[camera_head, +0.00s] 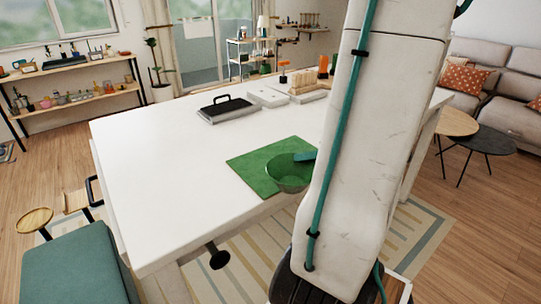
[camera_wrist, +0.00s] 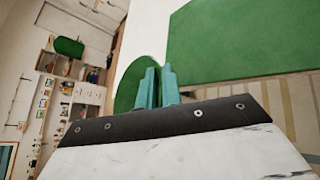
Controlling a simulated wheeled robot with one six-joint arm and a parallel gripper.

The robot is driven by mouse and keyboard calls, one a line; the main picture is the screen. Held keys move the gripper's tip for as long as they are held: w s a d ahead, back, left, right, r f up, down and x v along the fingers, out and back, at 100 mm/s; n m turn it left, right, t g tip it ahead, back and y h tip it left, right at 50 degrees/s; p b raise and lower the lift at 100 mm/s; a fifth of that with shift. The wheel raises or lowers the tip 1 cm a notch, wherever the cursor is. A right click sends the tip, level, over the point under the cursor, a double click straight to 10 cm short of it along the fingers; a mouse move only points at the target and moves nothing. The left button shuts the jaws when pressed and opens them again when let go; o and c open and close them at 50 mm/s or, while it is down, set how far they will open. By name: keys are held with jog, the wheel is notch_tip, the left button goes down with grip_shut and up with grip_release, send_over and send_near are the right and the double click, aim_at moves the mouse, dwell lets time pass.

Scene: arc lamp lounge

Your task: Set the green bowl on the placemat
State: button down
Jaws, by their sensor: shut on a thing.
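The green bowl (camera_head: 287,176) appears upright at the near right part of the green placemat (camera_head: 255,160) in the head view. I cannot tell whether it touches the mat. My gripper (camera_head: 306,155) has teal fingers and is shut on the bowl's rim; my arm hides most of the gripper. In the wrist view the fingers (camera_wrist: 155,86) pinch the edge of the bowl (camera_wrist: 132,84), which is partly hidden behind them. The placemat (camera_wrist: 245,38) fills the upper right there.
The white table (camera_head: 150,165) is clear left of the mat. A dark-handled flat appliance (camera_head: 229,108), a white box (camera_head: 268,97) and a wooden rack (camera_head: 308,90) stand toward its back. A teal bench (camera_head: 75,266) is at the near left.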

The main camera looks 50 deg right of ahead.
jog(key=w+d, duration=0.2)
jog(key=w, duration=0.2)
jog(key=w+d+f, duration=0.1)
jog(key=w+d, duration=0.1)
jog(key=w, duration=0.3)
jog(key=w+d, duration=0.3)
jog(key=w, duration=0.1)
jog(key=shift+w+f, duration=0.15)
jog(key=shift+w+d+f, duration=0.1)
jog(key=shift+w+f, duration=0.05)
jog(key=shift+f, duration=0.75)
jog(key=shift+w+d+f, duration=0.1)
jog(key=shift+w+f, duration=0.05)
jog(key=shift+f, duration=0.75)
jog(key=shift+y, duration=0.3)
jog(key=c, duration=1.6)
grip_release()
jog(key=shift+f, duration=0.15)
